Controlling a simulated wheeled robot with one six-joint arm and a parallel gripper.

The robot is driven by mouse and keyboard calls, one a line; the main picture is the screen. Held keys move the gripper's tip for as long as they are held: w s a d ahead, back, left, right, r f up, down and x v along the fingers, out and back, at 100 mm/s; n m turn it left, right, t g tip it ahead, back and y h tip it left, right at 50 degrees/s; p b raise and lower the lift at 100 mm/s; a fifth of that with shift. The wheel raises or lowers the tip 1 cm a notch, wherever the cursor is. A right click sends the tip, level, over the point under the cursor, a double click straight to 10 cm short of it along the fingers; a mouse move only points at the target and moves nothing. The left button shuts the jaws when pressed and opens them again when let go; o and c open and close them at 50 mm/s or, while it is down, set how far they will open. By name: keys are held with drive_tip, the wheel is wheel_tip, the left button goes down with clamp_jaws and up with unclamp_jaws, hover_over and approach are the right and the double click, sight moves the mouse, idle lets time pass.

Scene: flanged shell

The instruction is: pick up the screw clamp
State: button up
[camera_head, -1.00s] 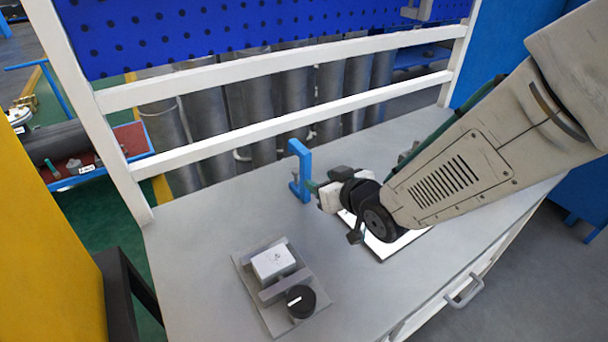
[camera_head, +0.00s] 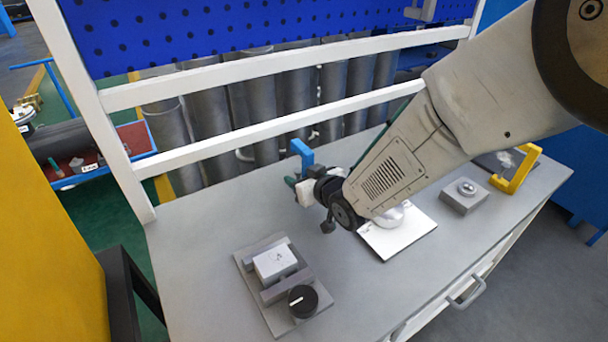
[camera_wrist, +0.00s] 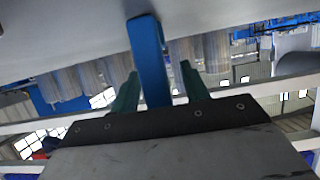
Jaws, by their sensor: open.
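A blue C-shaped frame, which looks like the screw clamp (camera_head: 301,152), stands upright near the back edge of the workbench. In the head view its lower part is hidden by my gripper (camera_head: 296,186). In the wrist view the blue clamp bar (camera_wrist: 148,58) rises between the two green fingers of my gripper (camera_wrist: 160,72). The gripper is open around the bar. A gap shows at the right finger; the left finger is close to the bar, and I cannot tell if it touches.
A grey fixture plate (camera_head: 284,285) with a white block (camera_head: 274,262) and black knob (camera_head: 302,301) is at front left. A white sheet (camera_head: 408,233), a grey block (camera_head: 463,197) and a yellow bracket (camera_head: 517,171) lie to the right. White rails (camera_head: 270,137) run behind.

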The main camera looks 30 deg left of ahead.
drive_tip(key=c, duration=1)
drive_tip(key=shift+r, duration=0.1)
